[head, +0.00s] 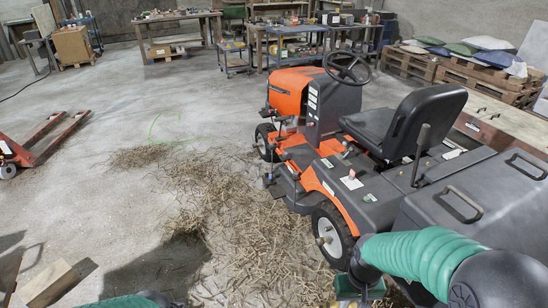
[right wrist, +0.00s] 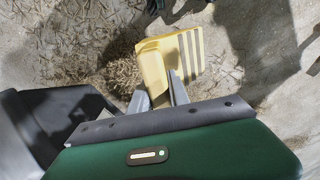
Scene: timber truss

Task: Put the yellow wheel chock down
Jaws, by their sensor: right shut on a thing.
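The yellow wheel chock (right wrist: 154,72) is in the right wrist view, a flat yellow block with dark stripes along its right side. My right gripper (right wrist: 160,96) is shut on it, with one grey finger on each side. Straw-littered concrete shows beyond the chock; I cannot tell how far below it the floor is. In the head view my right arm reaches down at the bottom right, beside the mower's rear wheel, and the chock is not clearly seen there. My left gripper is out of view; only a bit of green arm shows at the bottom edge.
An orange ride-on mower (head: 318,140) stands in the middle, its rear wheel (head: 332,237) close to my right arm. Straw (head: 240,225) covers the floor beside it. A red pallet jack (head: 45,140) is at the left. Bare concrete lies between, with a green mark (head: 165,127).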

